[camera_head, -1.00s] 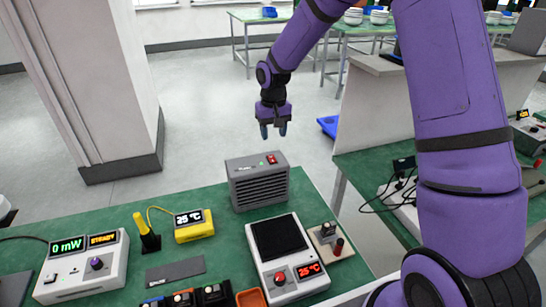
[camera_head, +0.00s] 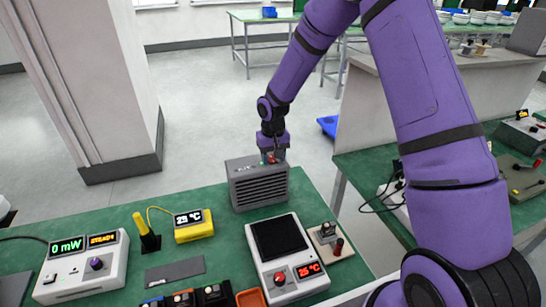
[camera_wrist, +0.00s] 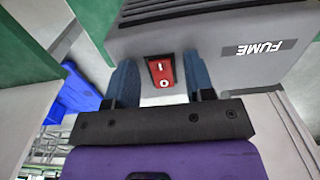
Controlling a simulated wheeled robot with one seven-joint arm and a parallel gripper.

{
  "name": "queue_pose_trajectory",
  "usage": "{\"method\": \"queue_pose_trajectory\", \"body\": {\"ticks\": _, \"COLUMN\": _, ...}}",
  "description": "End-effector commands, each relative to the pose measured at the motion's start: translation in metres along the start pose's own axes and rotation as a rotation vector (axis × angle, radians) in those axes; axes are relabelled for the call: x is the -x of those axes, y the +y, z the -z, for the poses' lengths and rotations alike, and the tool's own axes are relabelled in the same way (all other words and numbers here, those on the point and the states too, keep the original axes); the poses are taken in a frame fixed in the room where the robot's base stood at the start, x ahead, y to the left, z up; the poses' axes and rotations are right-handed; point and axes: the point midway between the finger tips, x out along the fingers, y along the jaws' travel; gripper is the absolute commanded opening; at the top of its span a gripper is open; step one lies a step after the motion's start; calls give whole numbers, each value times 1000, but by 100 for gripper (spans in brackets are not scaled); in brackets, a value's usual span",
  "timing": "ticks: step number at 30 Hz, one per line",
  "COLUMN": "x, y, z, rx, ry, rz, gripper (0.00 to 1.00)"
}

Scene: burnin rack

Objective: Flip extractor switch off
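The extractor is a grey box (camera_head: 258,188) with a slatted front, on the far edge of the green bench. In the wrist view its grey top (camera_wrist: 210,35) carries the word FUME. Its red rocker switch (camera_wrist: 160,71), marked I and O, sits between my two blue fingertips. The switch looks unlit; which side is pressed I cannot tell. My gripper (camera_head: 272,158) is at the switch from above, with its fingers apart and nothing held. It also shows in the wrist view (camera_wrist: 160,80), one finger on each side of the switch. Whether the fingers touch the box is unclear.
A hotplate (camera_head: 287,272) reading 35 °C, a yellow thermometer (camera_head: 193,229), a power meter (camera_head: 80,275) and a yellow-handled tool in a stand (camera_head: 146,235) share the bench. A pale pillar (camera_head: 90,80) stands behind at left.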

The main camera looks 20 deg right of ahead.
Motion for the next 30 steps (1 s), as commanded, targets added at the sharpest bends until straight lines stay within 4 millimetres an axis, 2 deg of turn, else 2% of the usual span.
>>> {"method": "queue_pose_trajectory", "body": {"ticks": 1, "x": 0, "y": 0, "z": 0, "rx": 0, "ry": 0, "rz": 0, "gripper": 40}}
{"method": "queue_pose_trajectory", "body": {"ticks": 6, "x": 0, "y": 0, "z": 0, "rx": 0, "ry": 0, "rz": 0, "gripper": 1}}
{"method": "queue_pose_trajectory", "body": {"ticks": 11, "x": 0, "y": 0, "z": 0, "rx": -1, "ry": -7, "rz": 0, "gripper": 0}}
{"method": "queue_pose_trajectory", "body": {"ticks": 24, "x": 2, "y": 0, "z": 6, "rx": -3, "ry": -231, "rz": 0, "gripper": 0}}
{"method": "queue_pose_trajectory", "body": {"ticks": 30, "x": 4, "y": 0, "z": 7, "rx": 0, "ry": -260, "rz": 0, "gripper": 0}}
